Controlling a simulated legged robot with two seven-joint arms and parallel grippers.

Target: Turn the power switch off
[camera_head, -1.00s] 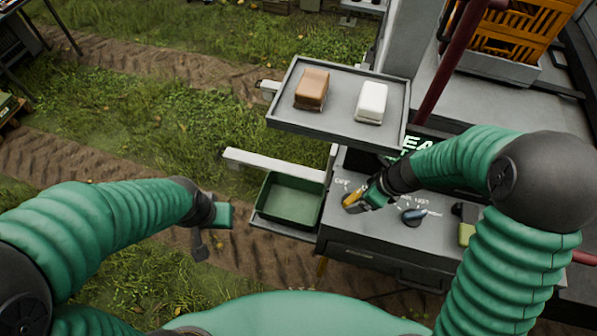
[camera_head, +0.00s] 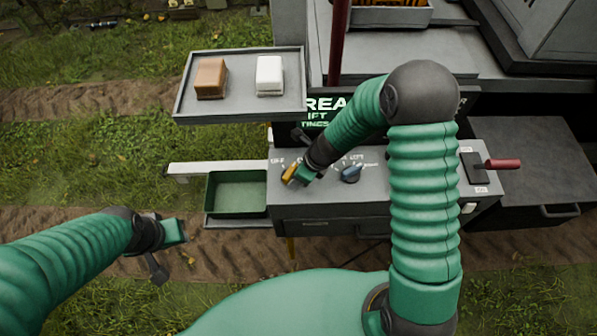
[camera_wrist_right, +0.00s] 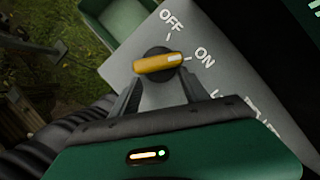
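The power switch is a yellow rotary knob (camera_head: 289,173) on the left end of the grey control panel (camera_head: 335,212). In the right wrist view the knob (camera_wrist_right: 158,63) has its white mark beside the ON label (camera_wrist_right: 205,57); the OFF label (camera_wrist_right: 171,19) is above. My right gripper (camera_wrist_right: 160,80) is at the knob with its fingers apart, one near each end of it; whether they touch it I cannot tell. In the head view my right gripper (camera_head: 299,176) partly covers the panel labels. My left gripper (camera_head: 174,250) is open and empty over the ground.
A blue knob (camera_head: 350,174) is right of my right gripper. A red-handled lever (camera_head: 500,164) stands farther right. A grey tray (camera_head: 240,109) holds a brown block (camera_head: 211,78) and a white block (camera_head: 269,75). A green bin (camera_head: 238,210) sits left of the panel.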

